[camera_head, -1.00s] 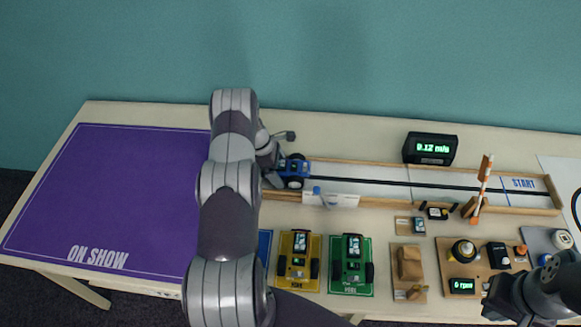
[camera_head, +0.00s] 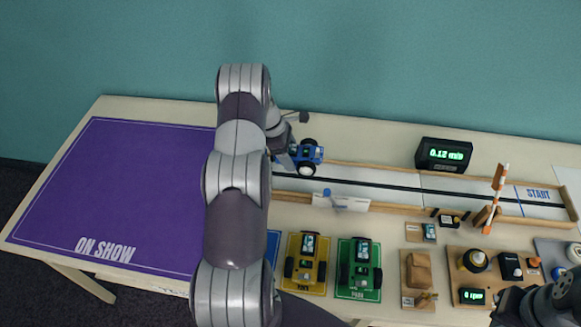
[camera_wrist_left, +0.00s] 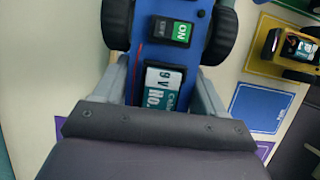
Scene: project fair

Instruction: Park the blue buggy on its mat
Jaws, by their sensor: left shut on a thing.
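The blue buggy (camera_head: 307,158) is in my left gripper (camera_head: 290,159), held above the left end of the test track. In the left wrist view the fingers close on both sides of the blue buggy (camera_wrist_left: 148,52), by its battery; its switch and black wheels show. Its blue mat (camera_head: 273,243) is mostly hidden behind my left arm in the head view. In the left wrist view the blue mat (camera_wrist_left: 264,103) lies bare to the right of the buggy. My right gripper (camera_head: 502,305) is at the lower right, its fingers unclear.
A yellow buggy (camera_head: 305,262) and a green buggy (camera_head: 359,267) stand on mats right of the blue one. The wooden-railed track (camera_head: 390,187) runs behind them, with a striped barrier (camera_head: 497,192) and speed display (camera_head: 444,155). A purple mat (camera_head: 120,190) lies empty at left.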

